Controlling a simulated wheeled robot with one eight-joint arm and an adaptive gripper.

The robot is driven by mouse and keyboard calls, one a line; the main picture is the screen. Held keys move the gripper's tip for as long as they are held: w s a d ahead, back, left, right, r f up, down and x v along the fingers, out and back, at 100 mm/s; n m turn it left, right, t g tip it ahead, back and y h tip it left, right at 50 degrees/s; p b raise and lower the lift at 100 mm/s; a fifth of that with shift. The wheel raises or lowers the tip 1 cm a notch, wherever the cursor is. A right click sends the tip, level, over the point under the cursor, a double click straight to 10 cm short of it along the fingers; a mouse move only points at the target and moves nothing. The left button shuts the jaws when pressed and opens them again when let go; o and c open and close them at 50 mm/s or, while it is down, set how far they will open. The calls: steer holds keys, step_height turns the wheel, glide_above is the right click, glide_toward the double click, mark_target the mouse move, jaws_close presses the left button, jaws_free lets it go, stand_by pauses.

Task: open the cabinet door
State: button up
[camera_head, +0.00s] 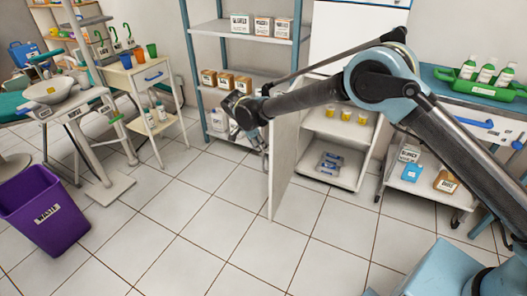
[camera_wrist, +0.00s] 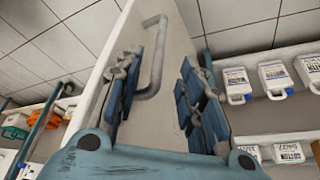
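The white cabinet door (camera_head: 284,165) stands swung out from the cabinet (camera_head: 349,181), whose inside is exposed. Two shelves show, with yellow cups (camera_head: 345,115) above and blue-and-white packs (camera_head: 332,161) below. My gripper (camera_head: 262,150) is at the left side of the door, on its handle face. In the wrist view my gripper (camera_wrist: 168,92) is open, with its fingers spread to either side. The grey bar handle (camera_wrist: 157,58) on the door (camera_wrist: 178,50) shows between and beyond the fingers, nearer the left one. Whether a finger touches the handle I cannot tell.
A shelf rack (camera_head: 254,77) with labelled boxes and bottles stands behind, left of the door. A purple waste bin (camera_head: 42,212) and a small white cart (camera_head: 150,92) are at left. A cart with a green tray (camera_head: 478,88) is at right. Tiled floor (camera_head: 210,235) in front is clear.

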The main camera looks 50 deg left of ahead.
steer(key=v, duration=0.7)
steer(key=shift+w+r, duration=0.15)
steer(key=shift+r, duration=0.1)
